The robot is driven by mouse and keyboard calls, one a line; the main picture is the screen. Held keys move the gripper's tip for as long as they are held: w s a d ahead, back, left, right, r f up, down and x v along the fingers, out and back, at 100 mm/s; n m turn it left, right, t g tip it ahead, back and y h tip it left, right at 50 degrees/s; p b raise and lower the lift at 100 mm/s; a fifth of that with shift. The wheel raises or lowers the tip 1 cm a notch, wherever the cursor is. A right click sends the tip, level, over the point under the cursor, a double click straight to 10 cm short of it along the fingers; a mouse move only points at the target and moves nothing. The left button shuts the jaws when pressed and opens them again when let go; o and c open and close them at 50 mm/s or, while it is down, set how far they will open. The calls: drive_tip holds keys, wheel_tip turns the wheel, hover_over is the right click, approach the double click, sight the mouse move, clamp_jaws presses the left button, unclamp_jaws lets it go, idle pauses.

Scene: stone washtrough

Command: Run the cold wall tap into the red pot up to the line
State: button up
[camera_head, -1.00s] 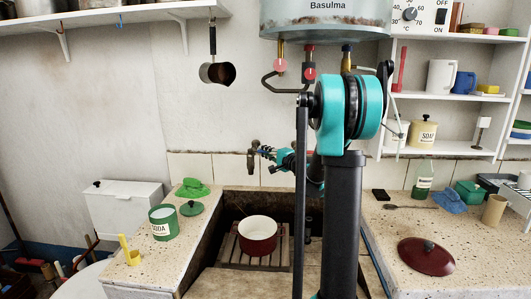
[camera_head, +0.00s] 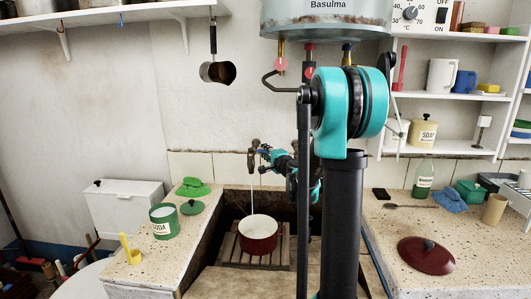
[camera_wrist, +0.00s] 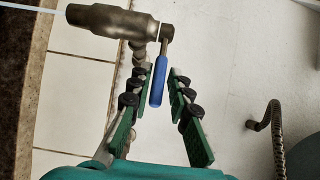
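The wall tap (camera_head: 254,148) is above the stone trough, and a thin stream of water (camera_head: 252,190) falls from it into the red pot (camera_head: 259,240). The pot stands upright on the slatted rack; its inside looks pale, and I cannot make out the line or the water level. In the wrist view the metal tap body (camera_wrist: 112,21) carries a blue lever (camera_wrist: 158,81). My gripper (camera_wrist: 161,76) has its fingers apart on either side of the lever, with small gaps showing. My gripper also shows beside the tap in the head view (camera_head: 270,155).
A wooden rack (camera_head: 282,250) lies in the trough. A green tin (camera_head: 164,222), green lid (camera_head: 191,207) and yellow cup (camera_head: 133,256) stand on the left counter. A dark red lid (camera_head: 426,256) lies on the right counter. A water heater (camera_head: 325,20) hangs above.

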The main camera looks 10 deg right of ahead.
drive_tip(key=shift+o, duration=0.9)
drive_tip(key=shift+s, duration=0.15)
drive_tip(key=v, duration=1.1)
drive_tip(key=shift+s+d, duration=0.25)
drive_tip(key=shift+s, duration=0.1)
idle(5.5)
